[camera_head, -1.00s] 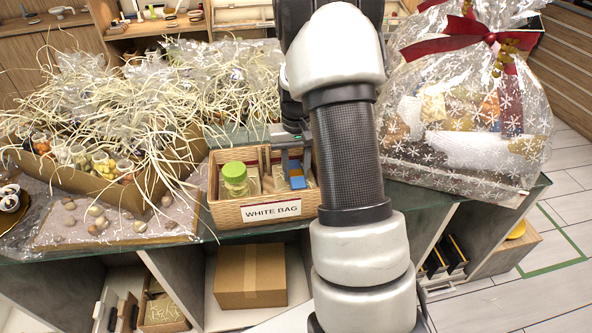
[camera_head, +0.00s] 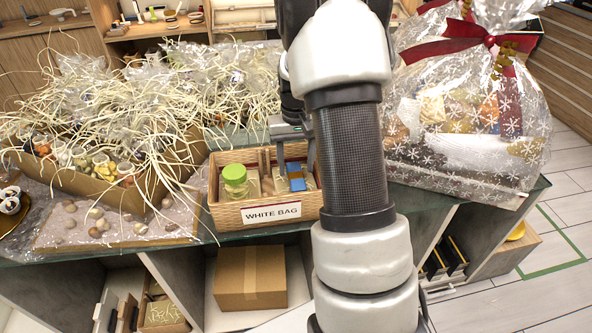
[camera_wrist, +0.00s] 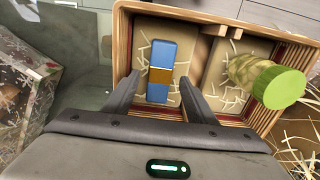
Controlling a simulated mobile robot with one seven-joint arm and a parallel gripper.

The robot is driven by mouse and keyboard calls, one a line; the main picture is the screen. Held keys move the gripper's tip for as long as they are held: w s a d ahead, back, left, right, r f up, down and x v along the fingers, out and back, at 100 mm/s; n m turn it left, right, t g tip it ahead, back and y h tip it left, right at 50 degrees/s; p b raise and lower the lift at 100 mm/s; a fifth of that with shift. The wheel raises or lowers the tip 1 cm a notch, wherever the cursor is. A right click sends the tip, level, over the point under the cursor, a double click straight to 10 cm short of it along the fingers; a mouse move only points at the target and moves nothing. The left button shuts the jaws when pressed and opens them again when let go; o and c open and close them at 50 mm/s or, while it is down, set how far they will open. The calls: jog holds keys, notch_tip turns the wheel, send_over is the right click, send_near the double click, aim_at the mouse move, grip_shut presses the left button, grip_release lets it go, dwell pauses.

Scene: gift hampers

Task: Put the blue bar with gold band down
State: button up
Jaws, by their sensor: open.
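The blue bar with gold band (camera_wrist: 161,51) lies in one compartment of the basket, on a bed with pale shreds; it also shows in the head view (camera_head: 296,177). The woven basket labelled WHITE BAG (camera_head: 240,212) stands at the front of the counter. In the wrist view its rim (camera_wrist: 122,45) surrounds the bar. My gripper (camera_wrist: 161,87) is open, with one finger on each side of the bar and a gap to it. In the head view my gripper (camera_head: 292,152) is above the right part of the basket, partly hidden by my arm.
A green-lidded jar (camera_head: 235,180) stands in the basket's other compartment. A wrapped hamper with a red bow (camera_head: 470,110) stands to the right. A tray with shredded straw (camera_head: 100,190) fills the left. A cardboard box (camera_head: 250,277) sits on the shelf below.

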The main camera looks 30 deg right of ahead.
aim_at(296, 175)
jog(key=s+a+r+t, duration=0.1)
jog(key=s+a+r, duration=0.15)
jog(key=r, duration=0.55)
jog(key=s+a+r+t, duration=0.1)
jog(key=s+a+r, duration=0.15)
jog(key=r, duration=0.65)
jog(key=s+a+r+n+t, duration=0.25)
jog(key=s+a, duration=0.25)
jog(key=s, duration=0.4)
jog(key=s+a+r+n+t, duration=0.1)
jog(key=s+a+r, duration=0.3)
jog(key=s, duration=0.5)
jog(key=shift+a+f+g, duration=0.55)
jog(key=shift+f+g, duration=0.4)
jog(key=shift+f, duration=1.85)
jog(key=shift+r+t+p, duration=0.45)
jog(key=shift+r+t, duration=0.55)
jog(key=shift+r, duration=1.25)
